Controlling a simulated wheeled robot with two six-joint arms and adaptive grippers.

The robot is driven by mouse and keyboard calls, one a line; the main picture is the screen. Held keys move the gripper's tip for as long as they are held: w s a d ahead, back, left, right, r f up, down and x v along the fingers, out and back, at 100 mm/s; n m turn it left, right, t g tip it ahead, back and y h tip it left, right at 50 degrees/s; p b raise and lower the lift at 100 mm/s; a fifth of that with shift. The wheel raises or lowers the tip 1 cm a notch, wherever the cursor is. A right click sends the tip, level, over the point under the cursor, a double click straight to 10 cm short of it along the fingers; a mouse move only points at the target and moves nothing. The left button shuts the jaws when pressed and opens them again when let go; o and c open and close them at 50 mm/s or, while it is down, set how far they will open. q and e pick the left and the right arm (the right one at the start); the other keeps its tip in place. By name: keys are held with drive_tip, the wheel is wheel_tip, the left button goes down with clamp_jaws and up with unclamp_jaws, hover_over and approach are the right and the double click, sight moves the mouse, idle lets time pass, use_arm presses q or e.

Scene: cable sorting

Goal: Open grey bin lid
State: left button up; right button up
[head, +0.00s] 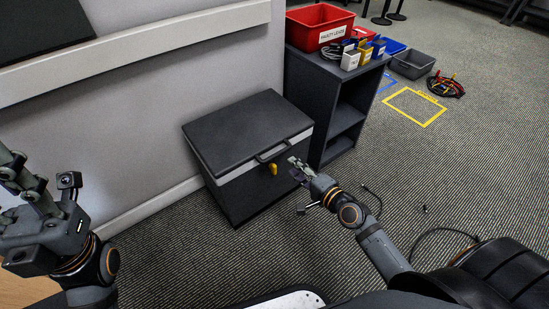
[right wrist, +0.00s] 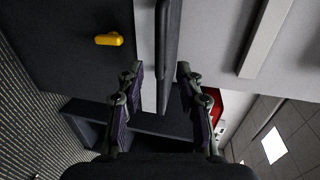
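The grey bin (head: 262,185) stands on the floor against the wall, its dark lid (head: 245,125) down. A dark handle (head: 272,151) sits at the front edge of the lid, with a yellow latch (head: 273,169) below it. My right gripper (head: 293,167) is at the right end of the handle. In the right wrist view the gripper (right wrist: 160,72) is open, with the handle (right wrist: 171,40) between its fingertips and gaps showing on both sides. The yellow latch (right wrist: 109,39) is left of the fingers there. My left gripper (head: 20,180) is raised at the left edge, its fingertips partly out of frame.
A dark shelf unit (head: 325,95) stands close to the bin's right side, carrying a red bin (head: 320,27) and small containers. Loose cables (head: 440,232) lie on the carpet at right. The floor in front of the bin is mostly clear.

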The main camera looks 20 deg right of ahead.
sight(277, 154)
drive_tip(key=b+x, duration=0.3)
drive_tip(key=x, duration=0.6)
drive_tip(key=shift+w+f, duration=0.1)
drive_tip(key=shift+w, duration=0.05)
drive_tip(key=shift+w+a, duration=0.1)
drive_tip(key=shift+w, duration=0.3)
drive_tip(key=shift+c, duration=0.4)
clamp_jaws()
